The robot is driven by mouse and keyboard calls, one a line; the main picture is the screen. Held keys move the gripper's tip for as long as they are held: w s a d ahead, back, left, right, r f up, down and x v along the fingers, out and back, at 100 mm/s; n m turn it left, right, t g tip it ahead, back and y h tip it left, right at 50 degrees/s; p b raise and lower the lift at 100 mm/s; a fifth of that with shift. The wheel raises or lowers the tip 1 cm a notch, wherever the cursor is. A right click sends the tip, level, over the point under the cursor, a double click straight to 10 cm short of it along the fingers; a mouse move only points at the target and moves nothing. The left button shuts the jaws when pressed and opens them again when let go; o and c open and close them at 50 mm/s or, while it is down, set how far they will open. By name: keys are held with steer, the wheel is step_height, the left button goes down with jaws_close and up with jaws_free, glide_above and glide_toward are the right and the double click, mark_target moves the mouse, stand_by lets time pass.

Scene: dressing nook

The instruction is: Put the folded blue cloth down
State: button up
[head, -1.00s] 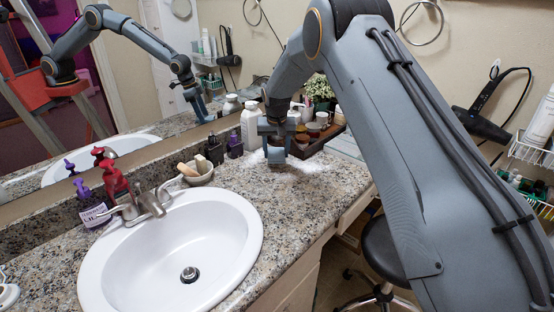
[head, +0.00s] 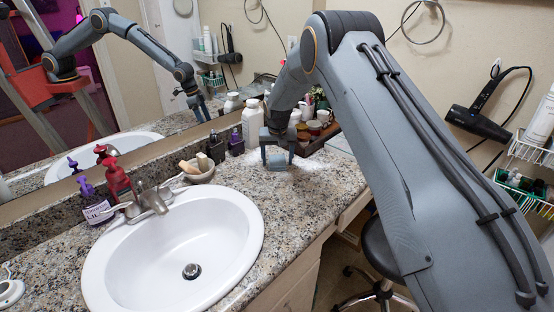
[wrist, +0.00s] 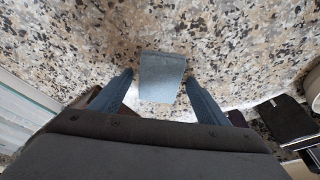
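The folded blue cloth (wrist: 162,77) is a small pale blue-grey block in the wrist view. It sits between the tips of my two fingers, with its sides at or very near them. In the head view, my gripper (head: 278,157) points down low over the granite counter (head: 310,205), to the right of the sink. The cloth (head: 277,158) shows there between the fingers, close to the counter top.
A white sink (head: 172,250) lies to the left. A soap dish (head: 198,172), a white bottle (head: 252,125) and a tray of jars (head: 318,135) stand behind and beside my gripper. The counter in front is clear. A mirror (head: 120,95) runs along the back.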

steer(key=shift+r, duration=0.45)
steer(key=b+v, duration=0.2)
steer(key=v, duration=0.9)
steer(key=s+d+g, duration=0.1)
steer(key=s+d, duration=0.4)
steer(key=s, duration=0.9)
steer(key=s+d+g, duration=0.1)
steer(key=s+d, duration=0.5)
steer(key=s, duration=0.9)
steer(key=s+d+g, duration=0.1)
steer(key=s+d, duration=0.4)
steer(key=s, duration=0.9)
steer(key=shift+s+d, duration=0.4)
steer(key=shift+o, duration=0.5)
steer(key=shift+f, duration=0.1)
